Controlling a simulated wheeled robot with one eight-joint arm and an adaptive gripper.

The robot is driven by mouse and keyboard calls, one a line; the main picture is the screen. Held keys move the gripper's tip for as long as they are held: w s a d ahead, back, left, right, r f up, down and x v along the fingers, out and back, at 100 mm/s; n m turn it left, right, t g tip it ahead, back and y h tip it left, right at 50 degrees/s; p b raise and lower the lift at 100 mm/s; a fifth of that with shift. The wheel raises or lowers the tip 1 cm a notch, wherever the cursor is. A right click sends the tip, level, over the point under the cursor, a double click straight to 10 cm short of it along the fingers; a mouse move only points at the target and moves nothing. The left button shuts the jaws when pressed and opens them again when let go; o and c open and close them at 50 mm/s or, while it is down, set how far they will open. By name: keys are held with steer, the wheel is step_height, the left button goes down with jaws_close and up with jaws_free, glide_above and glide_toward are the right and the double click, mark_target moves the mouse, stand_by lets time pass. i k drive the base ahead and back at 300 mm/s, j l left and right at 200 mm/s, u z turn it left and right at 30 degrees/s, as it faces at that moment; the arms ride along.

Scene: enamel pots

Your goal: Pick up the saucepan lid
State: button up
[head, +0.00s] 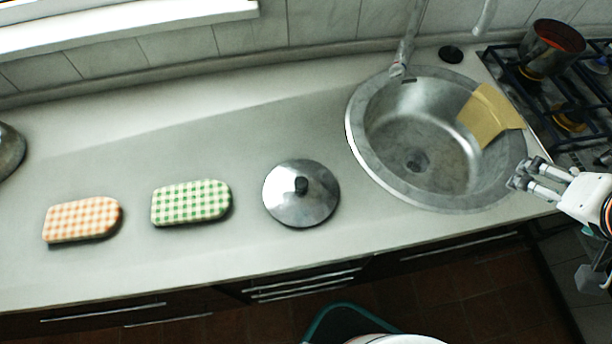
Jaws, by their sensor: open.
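The saucepan lid (318,203) is a round, shiny metal disc with a black knob in its middle. It lies flat on the grey counter, left of the sink. My gripper (518,176) is at the right, over the right rim of the sink. It is open and empty. It is well apart from the lid, with the sink basin between them.
The round metal sink (367,159) has a tap (401,62) behind it and a yellow cloth (484,118) over its right side. Green (191,202) and orange (82,220) checked pads lie left of the lid. A pot (550,50) stands on the stove. The counter (262,128) behind the lid is clear.

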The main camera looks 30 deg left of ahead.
mark_target(300, 193)
steer(key=k+j+u, duration=0.1)
steer(key=u, duration=0.4)
steer(key=j+u, duration=0.15)
steer(key=u, duration=0.3)
steer(key=k+j+u, duration=0.1)
steer(key=u, duration=0.4)
steer(key=k+j+z, duration=0.1)
steer(key=z, duration=0.45)
steer(key=j, duration=0.3)
steer(key=l, duration=0.3)
